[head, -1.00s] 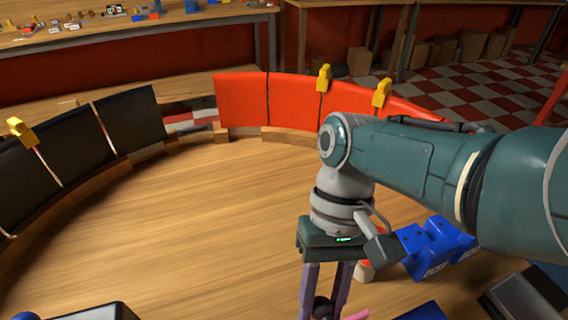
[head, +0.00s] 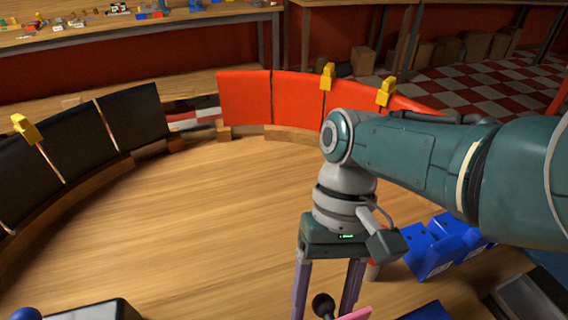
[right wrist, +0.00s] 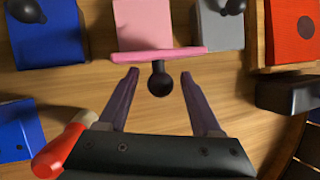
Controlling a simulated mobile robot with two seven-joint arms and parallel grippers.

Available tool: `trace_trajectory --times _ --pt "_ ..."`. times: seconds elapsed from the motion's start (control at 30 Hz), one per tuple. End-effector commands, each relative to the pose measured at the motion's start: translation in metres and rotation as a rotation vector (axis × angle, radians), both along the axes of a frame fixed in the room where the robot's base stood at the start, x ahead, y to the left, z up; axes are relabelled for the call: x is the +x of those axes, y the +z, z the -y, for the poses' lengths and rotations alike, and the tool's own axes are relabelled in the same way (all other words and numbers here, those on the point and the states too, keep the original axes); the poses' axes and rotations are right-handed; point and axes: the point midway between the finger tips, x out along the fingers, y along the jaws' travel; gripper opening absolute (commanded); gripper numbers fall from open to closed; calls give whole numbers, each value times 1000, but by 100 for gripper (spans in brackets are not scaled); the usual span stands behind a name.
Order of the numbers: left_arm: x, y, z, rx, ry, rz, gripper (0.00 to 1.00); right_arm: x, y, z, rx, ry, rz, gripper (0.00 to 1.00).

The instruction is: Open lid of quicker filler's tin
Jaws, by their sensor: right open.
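A pink tin (right wrist: 147,22) shows in the right wrist view, with a flat pink lid edge (right wrist: 150,55) and a black ball knob (right wrist: 160,84) on a short stem. In the head view its pink edge (head: 355,314) and black knob (head: 323,305) show at the bottom. My right gripper (right wrist: 158,78) is open, with one finger on each side of the knob and a gap to both. It also points down in the head view (head: 325,300). Which tin belongs to the quicker filler cannot be told. My left gripper is not in view.
In the right wrist view, a blue tin (right wrist: 45,38), a grey box (right wrist: 220,25) and a red box (right wrist: 293,32) stand beside the pink tin. Blue blocks (head: 432,245) lie right of my right wrist.

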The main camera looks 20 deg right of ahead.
Motion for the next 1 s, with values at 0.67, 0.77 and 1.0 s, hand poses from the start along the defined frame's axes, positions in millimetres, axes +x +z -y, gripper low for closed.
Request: trace_trajectory --times 0.67,0.77,1.0 --pt "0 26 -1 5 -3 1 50 38 84 23 0 -1 3 66" --pt "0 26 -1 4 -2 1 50 40 88 24 0 0 1 66" --pt "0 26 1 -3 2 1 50 40 88 24 0 0 0 66"
